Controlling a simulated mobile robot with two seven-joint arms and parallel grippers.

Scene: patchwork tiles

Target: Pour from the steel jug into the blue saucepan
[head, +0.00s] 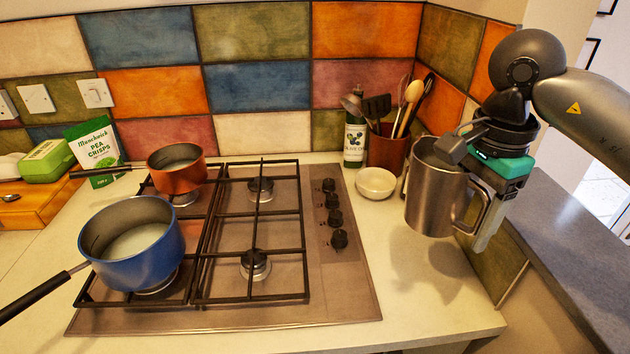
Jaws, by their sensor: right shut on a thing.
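The steel jug (434,196) is held upright in the air at the right, above the counter beside the hob. My right gripper (478,205) is shut on the jug at its handle side. The jug's contents cannot be seen. The blue saucepan (137,256) stands on the front left burner of the hob, its black handle pointing to the lower left. Something pale shows inside it. The jug is well to the right of the saucepan. My left gripper is not in view.
An orange saucepan (178,172) stands on the back left burner of the hob (330,295). A white bowl (376,183), a bottle (354,140) and a utensil pot (387,152) stand behind the jug. The right burners are bare. A green packet (95,150) is at the back left.

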